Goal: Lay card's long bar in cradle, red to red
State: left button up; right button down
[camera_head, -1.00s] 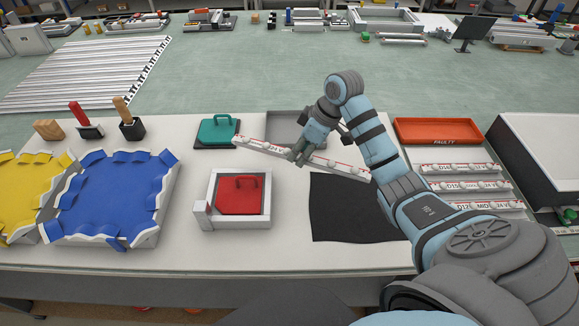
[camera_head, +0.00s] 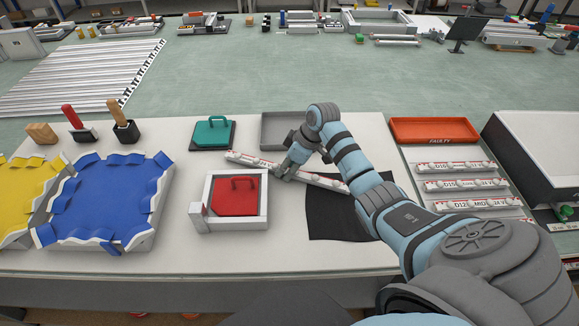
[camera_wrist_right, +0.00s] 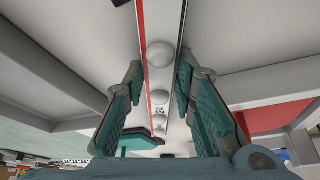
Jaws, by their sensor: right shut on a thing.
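My right gripper (camera_head: 287,171) is shut around the middle of a long white bar (camera_head: 251,161) with a red stripe and round white domes. The bar slants from upper left to lower right, between the grey tray and the red plate's frame. Its right end is over the black cloth. In the right wrist view the bar (camera_wrist_right: 159,58) runs between the two finger pads, its red stripe on the left. I cannot tell whether it touches the table. Three similar bars with cards, one reading D12 MID 24V (camera_head: 475,204), lie at right. No cradle can be made out surely. My left gripper is not in view.
A red plate in a white frame (camera_head: 196,211), a green handled plate (camera_head: 212,131), a grey tray (camera_head: 268,130) and a black cloth (camera_head: 322,222) surround the bar. An orange FAULTY tray (camera_head: 433,131) is at right, blue (camera_head: 103,200) and yellow draped trays at left.

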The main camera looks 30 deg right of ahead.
jog(key=shift+s+f, duration=0.2)
jog(key=shift+f, duration=0.1)
jog(key=c, duration=1.5)
grip_release()
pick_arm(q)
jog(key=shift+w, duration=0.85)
pick_arm(e)
jog(key=shift+o, duration=0.9)
jog(key=shift+w+f, duration=0.1)
jog(key=shift+f, duration=0.1)
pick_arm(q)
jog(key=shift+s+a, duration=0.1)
pick_arm(e)
jog(key=shift+r, duration=0.1)
